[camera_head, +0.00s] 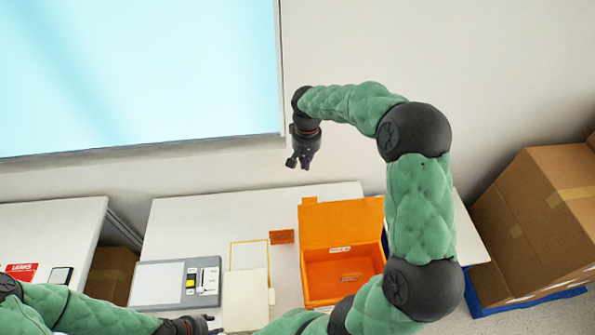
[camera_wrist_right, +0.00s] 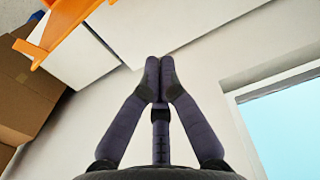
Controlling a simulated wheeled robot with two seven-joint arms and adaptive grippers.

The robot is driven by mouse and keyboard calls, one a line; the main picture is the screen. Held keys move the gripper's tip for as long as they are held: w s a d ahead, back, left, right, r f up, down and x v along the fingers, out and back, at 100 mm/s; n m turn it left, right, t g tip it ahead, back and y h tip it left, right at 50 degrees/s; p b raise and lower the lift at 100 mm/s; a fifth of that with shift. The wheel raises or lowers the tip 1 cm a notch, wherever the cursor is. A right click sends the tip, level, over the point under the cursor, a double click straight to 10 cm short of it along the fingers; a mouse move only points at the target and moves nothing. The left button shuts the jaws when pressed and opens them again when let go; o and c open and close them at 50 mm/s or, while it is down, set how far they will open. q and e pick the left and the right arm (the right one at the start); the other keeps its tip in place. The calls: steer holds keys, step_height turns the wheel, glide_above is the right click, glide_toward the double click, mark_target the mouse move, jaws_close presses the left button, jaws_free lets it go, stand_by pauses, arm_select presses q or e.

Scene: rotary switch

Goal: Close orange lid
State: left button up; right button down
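The orange box (camera_head: 342,283) stands on the white table, with its orange lid (camera_head: 341,221) raised at the back, so the box is open. Part of the orange lid also shows at the top left of the right wrist view (camera_wrist_right: 70,22). My right gripper (camera_head: 297,163) hangs above the back edge of the table, behind and left of the lid, apart from it. In the right wrist view its fingertips (camera_wrist_right: 160,68) meet with nothing between them. My left gripper (camera_head: 214,325) is low at the front of the table, partly cut off by the lower edge; its fingers are too small to judge.
A grey panel with switches (camera_head: 175,284) lies on the table left of the box. A small orange block (camera_head: 282,237) and a pale booklet (camera_head: 246,300) lie between them. Cardboard boxes (camera_head: 540,220) stand right of the table. The wall and window are behind.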

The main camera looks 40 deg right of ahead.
arm_select(q)
steer(key=shift+s+r+p, duration=0.2)
steer(key=shift+r+p, duration=0.75)
steer(key=shift+r, duration=0.05)
arm_select(e)
steer(key=s+a+f, duration=0.2)
steer(key=s+f, duration=0.2)
steer(key=f, duration=0.4)
steer(key=shift+f, duration=0.15)
arm_select(q)
steer(key=shift+f, duration=0.15)
arm_select(e)
steer(key=shift+w, duration=0.1)
